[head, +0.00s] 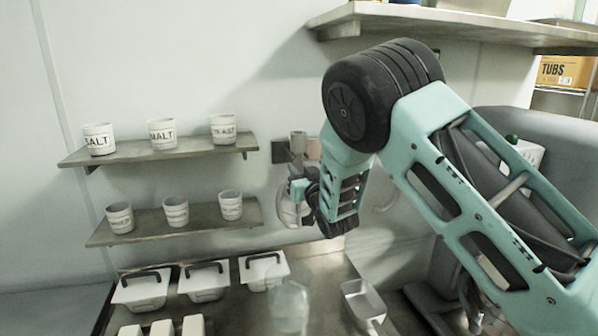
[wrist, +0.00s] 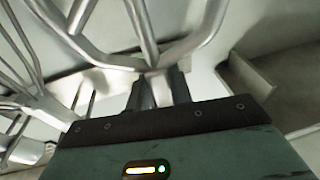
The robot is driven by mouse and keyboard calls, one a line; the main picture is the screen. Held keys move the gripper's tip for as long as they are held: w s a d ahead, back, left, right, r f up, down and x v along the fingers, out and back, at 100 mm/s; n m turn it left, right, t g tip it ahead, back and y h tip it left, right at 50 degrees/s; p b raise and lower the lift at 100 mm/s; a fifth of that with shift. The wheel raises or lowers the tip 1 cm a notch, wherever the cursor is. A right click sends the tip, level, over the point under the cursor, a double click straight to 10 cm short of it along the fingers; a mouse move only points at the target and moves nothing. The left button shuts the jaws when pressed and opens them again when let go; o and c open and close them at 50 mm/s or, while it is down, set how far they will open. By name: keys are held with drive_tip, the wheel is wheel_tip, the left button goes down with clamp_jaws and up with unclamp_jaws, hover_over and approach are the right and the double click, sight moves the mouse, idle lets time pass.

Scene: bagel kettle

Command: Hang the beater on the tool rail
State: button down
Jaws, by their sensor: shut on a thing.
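The beater (head: 288,213) is a silver, rounded wire tool in the head view, in front of the back wall and right of the small shelves. My gripper (head: 301,188) is shut on it and holds it off the counter. In the wrist view, the beater's thick metal wires (wrist: 150,45) spread out from between the fingers of my gripper (wrist: 160,88). A grey upright cylinder (head: 298,143) shows just above the gripper; I cannot tell if it is part of the beater. I cannot make out the tool rail clearly; my arm covers part of the wall.
Two wall shelves (head: 157,152) with labelled cups stand left of the gripper. Lidded white bins (head: 204,284), a clear container (head: 289,304) and a metal pan (head: 363,301) are below. More metal wires (wrist: 30,100) show at left in the wrist view, close to the beater.

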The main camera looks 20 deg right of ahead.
drive_tip(key=shift+f+b, duration=0.55)
drive_tip(key=shift+b, duration=0.25)
idle(0.7)
drive_tip(key=c, duration=0.8)
unclamp_jaws()
drive_tip(key=shift+c, duration=0.2)
drive_tip(key=shift+s, duration=0.1)
drive_tip(key=shift+b+v, duration=0.55)
drive_tip(key=shift+v, duration=0.6)
drive_tip(key=shift+s, duration=0.2)
drive_tip(key=shift+b+v, duration=0.55)
drive_tip(key=shift+v, duration=0.5)
drive_tip(key=shift+s, duration=0.1)
